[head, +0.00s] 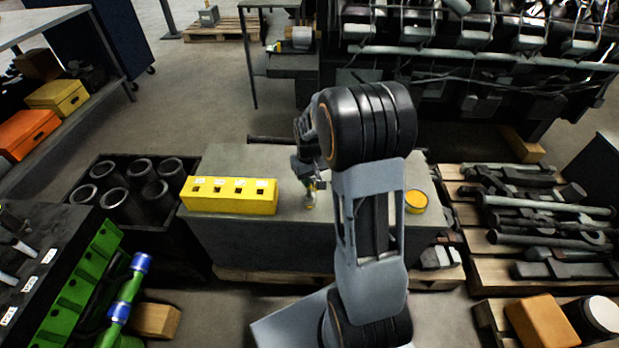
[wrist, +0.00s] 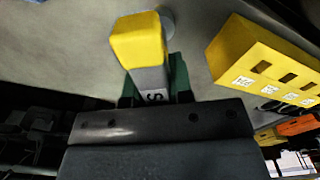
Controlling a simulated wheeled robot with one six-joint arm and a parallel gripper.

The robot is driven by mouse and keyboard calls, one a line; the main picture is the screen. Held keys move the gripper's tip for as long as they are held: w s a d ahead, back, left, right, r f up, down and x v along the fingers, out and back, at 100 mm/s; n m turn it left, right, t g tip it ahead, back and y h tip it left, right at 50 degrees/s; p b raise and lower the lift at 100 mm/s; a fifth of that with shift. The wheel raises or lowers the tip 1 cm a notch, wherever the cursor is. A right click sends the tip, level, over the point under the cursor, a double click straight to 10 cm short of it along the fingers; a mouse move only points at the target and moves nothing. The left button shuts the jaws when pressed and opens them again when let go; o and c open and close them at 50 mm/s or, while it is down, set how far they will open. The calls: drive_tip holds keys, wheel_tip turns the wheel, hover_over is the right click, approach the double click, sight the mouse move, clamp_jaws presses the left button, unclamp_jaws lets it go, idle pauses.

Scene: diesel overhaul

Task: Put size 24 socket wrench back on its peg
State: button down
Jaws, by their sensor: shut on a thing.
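My gripper (head: 309,180) is over the grey-topped bench, partly hidden by my arm in the head view. In the wrist view its jaws (wrist: 153,88) with green pads are shut on the socket wrench (wrist: 138,42). It shows a yellow end and a grey part with a dark marking, only partly legible. In the head view a small part of the wrench (head: 310,204) shows below the jaws, close above or touching the bench top; I cannot tell which. A yellow block (head: 230,203) with a row of square holes and white labels stands on the bench, left of my gripper.
The grey bench (head: 270,160) also carries a round yellow tin (head: 415,201) at right. A dark rack (head: 60,222) with white-labelled metal rods is at far left. Dark cylinders (head: 113,200) sit in a crate. A pallet of metal parts (head: 465,215) stands at right.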

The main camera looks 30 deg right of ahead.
drive_tip(key=shift+f, duration=0.15)
drive_tip(key=shift+f+b, duration=0.8)
drive_tip(key=shift+f, duration=0.3)
drive_tip(key=shift+c, duration=1.9)
unclamp_jaws()
drive_tip(key=shift+r, duration=0.15)
wheel_tip(320, 180, up, 9)
drive_tip(key=p, duration=0.7)
